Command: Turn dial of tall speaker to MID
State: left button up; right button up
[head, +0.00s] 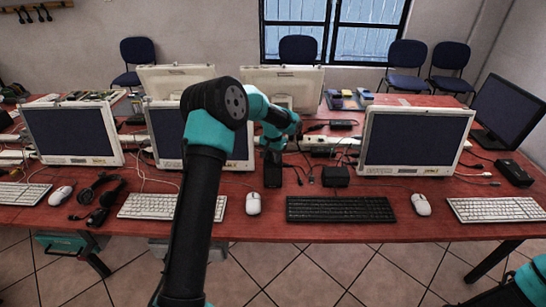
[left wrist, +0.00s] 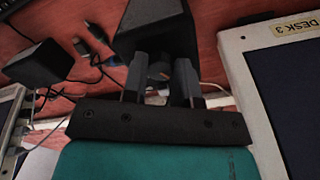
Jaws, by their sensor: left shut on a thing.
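The tall speaker (head: 272,172) is a dark upright box on the red table, between two monitors in the head view. In the left wrist view the tall speaker (left wrist: 155,28) fills the top middle, and its round grey dial (left wrist: 158,70) faces my gripper. My left gripper (left wrist: 159,76) has one finger on each side of the dial and is shut on it. In the head view my left arm reaches over the table to the speaker, with its fingers hard to make out. The dial's marks cannot be read. My right gripper is out of view.
A shorter black box (head: 336,176) stands right of the tall speaker, with cables around it. A monitor (head: 416,141) is farther right, and another monitor (head: 73,134) is at the left. A black keyboard (head: 340,209) and a white mouse (head: 253,203) lie in front.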

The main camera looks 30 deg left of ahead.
pick_arm(q)
jog(key=m, duration=0.6)
dwell(0.4)
